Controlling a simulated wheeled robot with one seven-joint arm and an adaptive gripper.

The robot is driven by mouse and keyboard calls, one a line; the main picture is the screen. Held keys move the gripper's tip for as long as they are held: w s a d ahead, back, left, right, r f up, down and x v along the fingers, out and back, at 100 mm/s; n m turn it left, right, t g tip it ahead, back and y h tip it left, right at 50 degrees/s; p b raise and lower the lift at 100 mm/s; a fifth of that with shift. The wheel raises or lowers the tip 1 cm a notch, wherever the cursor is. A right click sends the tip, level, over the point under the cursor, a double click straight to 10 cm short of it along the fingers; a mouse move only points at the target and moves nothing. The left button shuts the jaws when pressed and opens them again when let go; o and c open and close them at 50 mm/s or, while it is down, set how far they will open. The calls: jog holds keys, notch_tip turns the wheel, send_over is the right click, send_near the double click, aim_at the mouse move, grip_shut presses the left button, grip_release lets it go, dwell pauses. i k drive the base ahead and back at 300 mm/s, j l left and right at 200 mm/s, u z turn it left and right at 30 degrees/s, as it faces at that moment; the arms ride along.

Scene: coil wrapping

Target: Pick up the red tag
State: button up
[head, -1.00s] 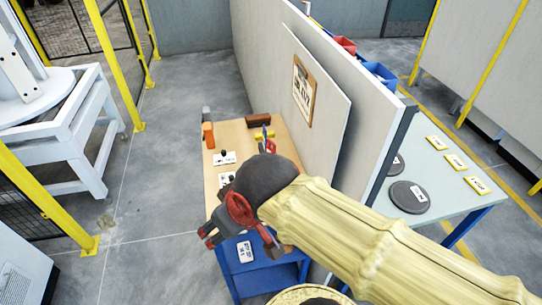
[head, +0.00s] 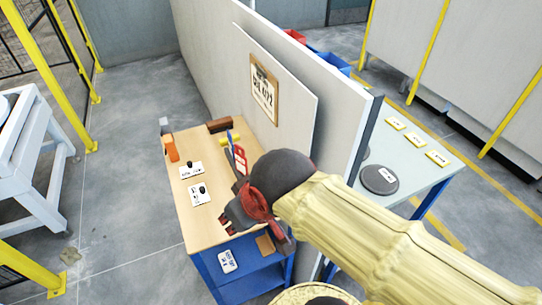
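A small red tag (head: 241,160) with pale marks shows at the back right of the wooden-topped workbench (head: 183,222), close to the grey partition. It looks upright beside a thin blue item (head: 230,141); what supports it is hidden behind my gripper. My gripper (head: 256,234), dark with red parts, is over the bench's front right part, nearer the camera than the tag. Its fingers look spread apart, with nothing seen between them. The gripper and wrist cover part of the bench top.
White cards (head: 199,194) with dark items lie on the bench's left half. An orange block (head: 172,148), a brown block (head: 219,125) and a yellow item (head: 226,140) are near the back. The partition wall (head: 283,95) closes the right side. Open floor lies left.

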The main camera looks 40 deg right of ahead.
aim_at(242, 164)
jog(key=i+j+z, duration=0.1)
jog(key=j+z, duration=0.2)
jog(key=z, duration=0.2)
jog(key=j+z, duration=0.3)
jog(key=z, duration=0.2)
jog(key=j+z, duration=0.3)
jog(key=z, duration=0.2)
jog(key=k+j+z, duration=0.1)
jog(key=j+z, duration=0.2)
jog(key=z, duration=0.2)
jog(key=k+j+z, duration=0.1)
jog(key=j, duration=0.3)
jog(key=k+j, duration=0.25)
jog(key=j, duration=0.15)
jog(key=k+j+z, duration=0.15)
jog(key=j, duration=0.25)
jog(key=k+j+z, duration=0.1)
jog(key=j, duration=0.3)
jog(key=i+l, duration=0.1)
jog(key=i, duration=0.1)
